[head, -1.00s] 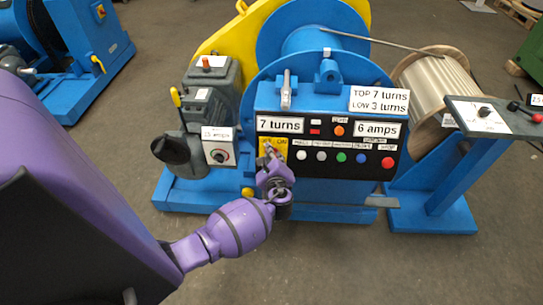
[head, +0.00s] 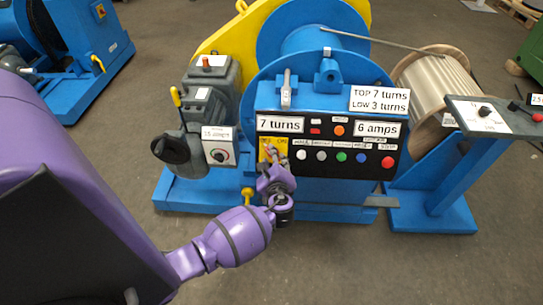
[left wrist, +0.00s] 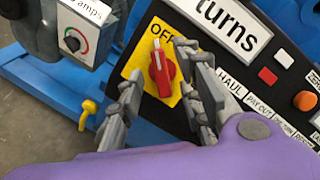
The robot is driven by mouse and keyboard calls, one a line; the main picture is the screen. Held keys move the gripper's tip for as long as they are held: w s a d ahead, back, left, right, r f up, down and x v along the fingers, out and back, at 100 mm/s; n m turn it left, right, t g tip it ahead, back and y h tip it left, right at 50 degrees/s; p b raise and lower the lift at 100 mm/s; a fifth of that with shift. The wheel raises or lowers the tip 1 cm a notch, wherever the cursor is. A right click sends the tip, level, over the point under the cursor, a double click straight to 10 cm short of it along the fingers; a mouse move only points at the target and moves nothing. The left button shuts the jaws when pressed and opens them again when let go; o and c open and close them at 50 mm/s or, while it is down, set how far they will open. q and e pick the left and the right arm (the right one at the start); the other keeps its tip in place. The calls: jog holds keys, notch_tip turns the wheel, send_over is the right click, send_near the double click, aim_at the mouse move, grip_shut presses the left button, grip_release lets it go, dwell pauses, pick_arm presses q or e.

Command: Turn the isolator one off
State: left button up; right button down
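The isolator is a red rotary knob (left wrist: 162,70) with a white pointer, on a yellow plate (left wrist: 133,66) at the left of the black panel. In the left wrist view its pointer is at the OFF label. My left gripper (left wrist: 167,88) is open, with one finger on each side of the knob and gaps visible between fingers and knob. In the head view the left gripper (head: 277,160) covers most of the knob and the lower part of the yellow plate (head: 266,143). The right gripper is not in view.
Several push buttons, including a red one (head: 388,162), sit right of the isolator on the panel. A cable drum (head: 437,88) and a side control stand (head: 480,113) are at the right. The front floor is clear.

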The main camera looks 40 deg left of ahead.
pick_arm(q)
jog(key=v, duration=0.9)
jog(key=shift+s+d+r, duration=0.1)
